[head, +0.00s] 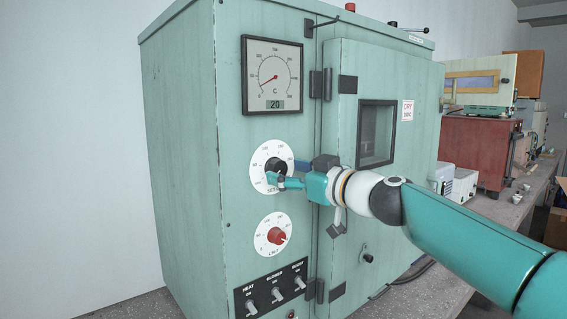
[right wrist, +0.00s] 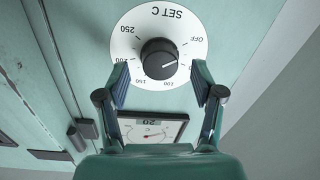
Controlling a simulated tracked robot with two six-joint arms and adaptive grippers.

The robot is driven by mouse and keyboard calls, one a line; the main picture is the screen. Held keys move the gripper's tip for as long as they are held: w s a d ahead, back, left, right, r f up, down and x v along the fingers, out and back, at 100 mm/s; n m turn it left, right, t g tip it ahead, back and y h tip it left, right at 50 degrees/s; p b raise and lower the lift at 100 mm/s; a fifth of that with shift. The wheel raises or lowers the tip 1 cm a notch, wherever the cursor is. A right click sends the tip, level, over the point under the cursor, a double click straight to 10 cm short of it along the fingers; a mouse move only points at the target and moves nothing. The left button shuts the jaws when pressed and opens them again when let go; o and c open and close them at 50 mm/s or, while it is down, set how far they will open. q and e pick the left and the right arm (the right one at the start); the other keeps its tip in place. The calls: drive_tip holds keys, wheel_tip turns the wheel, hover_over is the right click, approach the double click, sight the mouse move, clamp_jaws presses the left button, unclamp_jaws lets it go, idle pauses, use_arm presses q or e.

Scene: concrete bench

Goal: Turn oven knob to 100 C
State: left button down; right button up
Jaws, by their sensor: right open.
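The black oven knob (right wrist: 159,58) sits on a round white dial marked SET C, seen upside down in the right wrist view. Its white pointer line points to the right of that picture, on the side between OFF and 100. In the head view the same dial (head: 257,160) shows on the teal oven front, with the knob partly behind my fingers. My right gripper (right wrist: 160,80) is open. Its two fingertips are at either side of the knob, with gaps visible, and it also shows in the head view (head: 279,182). My left gripper is not in view.
Above the dial is a temperature gauge (head: 272,76) with a display reading 20. Below is a red limit knob (head: 276,236) on a white dial, then a black switch panel (head: 272,290). The oven door (head: 345,95) is to the right and looks shut.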

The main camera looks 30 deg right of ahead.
drive_tip(key=shift+w+a, duration=0.15)
drive_tip(key=shift+w, duration=0.75)
drive_tip(key=c, duration=1.1)
drive_tip(key=shift+c, duration=0.2)
